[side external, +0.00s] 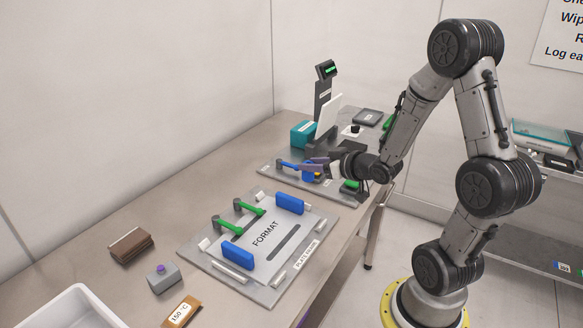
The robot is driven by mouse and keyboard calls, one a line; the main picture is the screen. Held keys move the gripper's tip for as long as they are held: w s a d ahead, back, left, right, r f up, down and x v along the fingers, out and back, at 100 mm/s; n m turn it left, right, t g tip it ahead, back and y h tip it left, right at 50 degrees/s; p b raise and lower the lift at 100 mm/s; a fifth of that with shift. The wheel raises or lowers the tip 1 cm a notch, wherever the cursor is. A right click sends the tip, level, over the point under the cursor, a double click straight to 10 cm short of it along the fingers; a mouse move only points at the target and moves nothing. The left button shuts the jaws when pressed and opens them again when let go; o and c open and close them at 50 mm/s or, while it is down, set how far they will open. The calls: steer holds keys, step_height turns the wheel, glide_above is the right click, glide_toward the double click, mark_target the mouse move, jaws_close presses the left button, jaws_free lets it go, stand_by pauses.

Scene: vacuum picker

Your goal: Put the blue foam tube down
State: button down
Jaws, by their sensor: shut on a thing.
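My gripper (318,164) is at the far plate on the table, its fingers pointing left. It is shut on a small blue piece (308,173), which I take to be the blue foam tube. The piece is low over the plate, and I cannot tell whether it touches it. A slim blue bar (289,164) lies just left of the fingers; I cannot tell whether it joins the held piece. The fingers hide part of what they hold.
The near plate marked FORMAT (285,235) carries blue blocks (290,204) and green handles (249,208). A teal box (303,134) and a dark stand (324,95) are behind my gripper. A brown block (131,245), a grey box (164,279) and a white bin (72,310) are at the near left.

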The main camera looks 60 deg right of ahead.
steer(key=w+a+r+n+y, duration=0.1)
steer(key=w+a, duration=0.1)
steer(key=w, duration=0.4)
steer(key=w+a+r+n+y, duration=0.1)
steer(key=w+a, duration=0.2)
steer(key=w, duration=0.4)
steer(key=w+a+f+n+y, duration=0.1)
steer(key=w+a+y, duration=0.15)
steer(key=a, duration=0.45)
steer(key=w+a+f+n+y, duration=0.1)
steer(key=w+a, duration=0.2)
steer(key=a, duration=0.3)
steer(key=x, duration=0.5)
steer(key=d+f+x, duration=0.1)
steer(key=x, duration=0.3)
steer(key=f+x, duration=0.1)
steer(key=x, duration=0.4)
steer(key=shift+d+f, duration=0.3)
steer(key=shift+d, duration=0.05)
steer(key=shift+w+f, duration=0.4)
steer(key=shift+f, duration=1.7)
steer(key=shift+f, duration=0.1)
